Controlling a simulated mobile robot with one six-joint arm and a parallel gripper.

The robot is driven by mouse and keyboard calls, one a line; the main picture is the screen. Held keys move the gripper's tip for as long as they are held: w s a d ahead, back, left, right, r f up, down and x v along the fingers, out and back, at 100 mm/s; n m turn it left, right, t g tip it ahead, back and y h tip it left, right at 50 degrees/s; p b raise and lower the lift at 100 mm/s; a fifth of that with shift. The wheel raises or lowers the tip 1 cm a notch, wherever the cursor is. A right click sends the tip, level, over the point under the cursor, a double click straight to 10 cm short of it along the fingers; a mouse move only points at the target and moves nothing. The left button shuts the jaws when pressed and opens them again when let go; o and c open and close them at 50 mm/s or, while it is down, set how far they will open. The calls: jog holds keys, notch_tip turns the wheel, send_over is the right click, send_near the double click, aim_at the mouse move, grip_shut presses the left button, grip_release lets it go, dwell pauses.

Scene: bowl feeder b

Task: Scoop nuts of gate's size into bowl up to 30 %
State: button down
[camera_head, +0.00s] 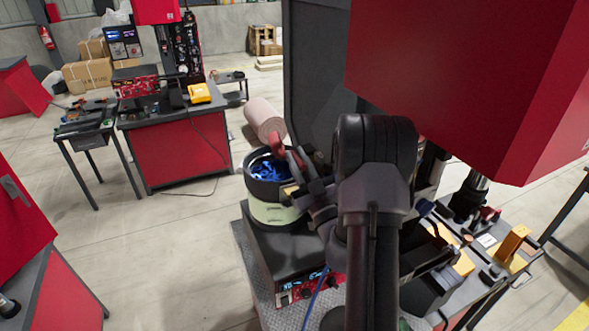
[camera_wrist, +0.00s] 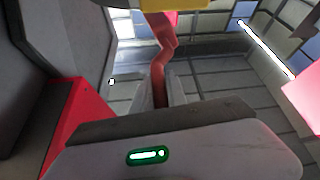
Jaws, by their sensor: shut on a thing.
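The bowl feeder's round bowl (camera_head: 252,186) has a dark rim above a pale green band and stands on a dark base in the middle of the head view. Its inside shows blue; no single nuts can be made out. My gripper (camera_head: 294,164) is above the bowl's right side, shut on a red handle (camera_head: 276,144). The handle also rises between the fingers (camera_wrist: 160,95) in the wrist view. A pale pink cylinder (camera_head: 264,118) lies tilted at the handle's upper end; I cannot tell whether they are joined. No gate or size marking is readable.
A dark upright panel (camera_head: 312,75) stands behind the bowl, and a large red cabinet (camera_head: 460,85) overhangs on the right. A bench with orange blocks (camera_head: 513,240) is at lower right. A red-fronted workbench (camera_head: 182,150) stands to the left, with open floor between.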

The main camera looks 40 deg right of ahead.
jog(key=shift+w+r+n+y+p, duration=0.15)
jog(key=shift+r+n+y+p, duration=0.25)
jog(key=shift+r+n+p, duration=0.45)
jog(key=r+n+y+p, duration=0.1)
jog(key=p, duration=0.1)
jog(key=r+n+g+y+p, duration=0.1)
jog(key=n+p, duration=0.1)
jog(key=shift+a+n+p, duration=0.25)
jog(key=shift+a+p, duration=0.1)
jog(key=shift+a, duration=0.05)
jog(key=a+r+n+g+p, duration=0.1)
jog(key=n+p, duration=0.2)
jog(key=p, duration=0.1)
jog(key=w+a+r+n+g+y+p, duration=0.1)
jog(key=n+g+p, duration=0.1)
jog(key=n+p, duration=0.1)
jog(key=a+r+n+g+y+p, duration=0.1)
jog(key=n+g+p, duration=0.1)
jog(key=n+p, duration=0.2)
jog(key=shift+w+r+p, duration=0.15)
jog(key=shift+w+p, duration=0.15)
jog(key=shift+p, duration=0.55)
jog(key=shift+d, duration=0.2)
jog(key=shift+a, duration=0.1)
